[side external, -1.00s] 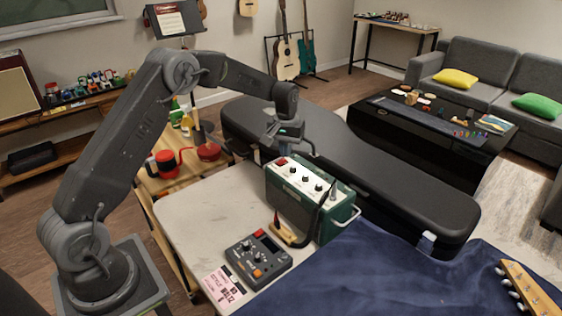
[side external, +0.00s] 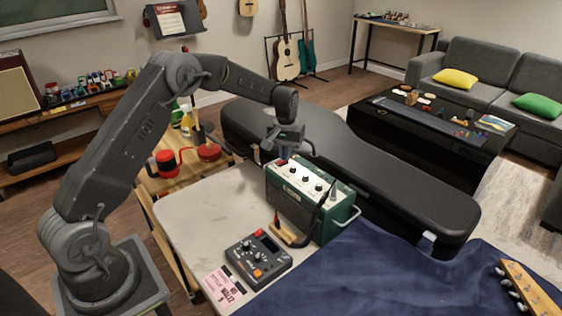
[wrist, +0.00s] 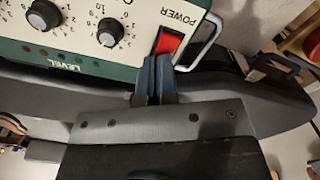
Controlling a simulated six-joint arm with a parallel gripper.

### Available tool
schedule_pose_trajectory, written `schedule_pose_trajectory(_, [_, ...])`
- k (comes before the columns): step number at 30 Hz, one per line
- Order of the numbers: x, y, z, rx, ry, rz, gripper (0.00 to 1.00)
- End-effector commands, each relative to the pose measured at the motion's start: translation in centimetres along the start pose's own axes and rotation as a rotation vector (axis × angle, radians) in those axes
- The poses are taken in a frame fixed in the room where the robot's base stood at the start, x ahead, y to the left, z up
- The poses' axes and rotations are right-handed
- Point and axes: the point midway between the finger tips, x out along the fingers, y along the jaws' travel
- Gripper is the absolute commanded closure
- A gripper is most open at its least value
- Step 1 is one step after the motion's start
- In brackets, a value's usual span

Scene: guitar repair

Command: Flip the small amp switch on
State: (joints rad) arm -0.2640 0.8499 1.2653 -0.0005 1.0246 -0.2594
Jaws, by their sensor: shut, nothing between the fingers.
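The small amp (side external: 305,205) is a green box with a pale top panel of knobs, standing on the light worktop. Its red power switch (wrist: 168,42) sits beside the word POWER in the wrist view, and it also shows at the panel's left end in the side view (side external: 282,161). My gripper (wrist: 158,62) is shut and empty. Its fingertips are at the near edge of the red switch in the wrist view and partly cover that edge. I cannot tell whether they touch it or which way the rocker is tilted.
A grey pedal (side external: 258,258) lies in front of the amp, with a wooden-based tool (side external: 290,236) between them. A black guitar case (side external: 400,180) runs behind the amp. A blue cloth (side external: 390,275) covers the right side. Red containers (side external: 166,164) stand at the left.

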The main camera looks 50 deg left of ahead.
Motion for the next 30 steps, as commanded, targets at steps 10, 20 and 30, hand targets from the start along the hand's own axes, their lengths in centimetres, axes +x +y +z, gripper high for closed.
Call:
schedule_pose_trajectory(10, [-2.0, 0.0, 0.0, 0.0, 0.0, -0.001, 1.0])
schedule_pose_trajectory(20, [-4.6, 0.0, 0.0, 0.0, 0.0, 0.0, 1.0])
schedule_pose_trajectory(30, [-6.8, 0.0, 0.0, 0.0, -0.001, -0.001, 1.0])
